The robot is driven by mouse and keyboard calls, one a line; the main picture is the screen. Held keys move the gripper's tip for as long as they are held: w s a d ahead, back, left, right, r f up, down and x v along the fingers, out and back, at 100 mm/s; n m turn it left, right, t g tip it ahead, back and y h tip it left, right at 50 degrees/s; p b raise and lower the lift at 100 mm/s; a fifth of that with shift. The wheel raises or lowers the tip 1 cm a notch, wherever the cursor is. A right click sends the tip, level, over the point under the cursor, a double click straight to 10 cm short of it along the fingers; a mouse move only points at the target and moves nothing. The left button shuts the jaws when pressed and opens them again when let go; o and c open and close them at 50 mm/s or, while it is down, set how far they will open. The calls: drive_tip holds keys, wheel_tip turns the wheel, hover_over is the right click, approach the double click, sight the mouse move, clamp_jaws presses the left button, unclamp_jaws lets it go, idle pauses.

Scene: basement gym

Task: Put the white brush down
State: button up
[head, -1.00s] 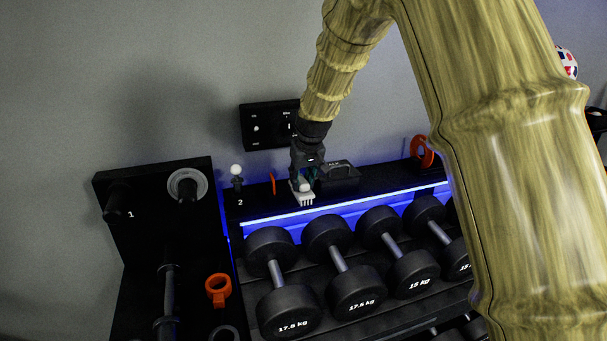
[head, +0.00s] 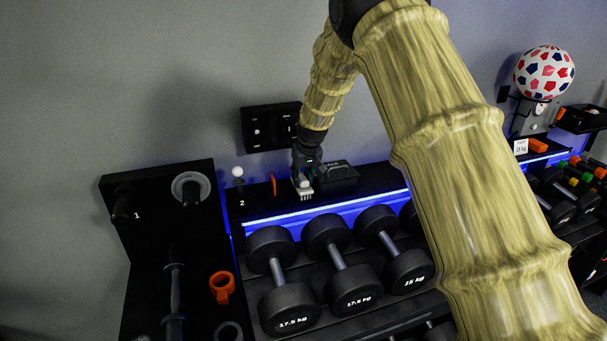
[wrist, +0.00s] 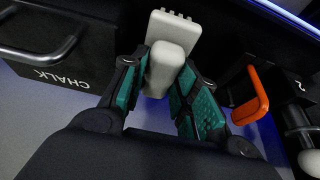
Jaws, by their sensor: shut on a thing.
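The white brush (head: 304,188) is held at the top of the dumbbell rack, on or just above the black shelf (head: 262,207); I cannot tell whether it touches. In the wrist view the brush (wrist: 172,42) shows its pale handle between the teal finger pads and its toothed end pointing away. My gripper (wrist: 160,88) is shut on the handle. In the head view my gripper (head: 305,172) points down at the shelf, and its fingers partly hide the brush.
A black chalk box (wrist: 68,62) with a metal handle stands close beside the brush. An orange hook-like piece (wrist: 252,96) is on the other side. Several dumbbells (head: 338,270) sit below the shelf. A black panel (head: 258,128) is on the wall behind.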

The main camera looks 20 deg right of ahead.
drive_tip(key=shift+d+f, duration=0.1)
drive_tip(key=shift+f, duration=0.2)
drive_tip(key=shift+s, duration=0.1)
drive_tip(key=shift+f, duration=0.1)
drive_tip(key=o, duration=0.7)
drive_tip(key=b+v, duration=0.4)
drive_tip(key=v, duration=0.8)
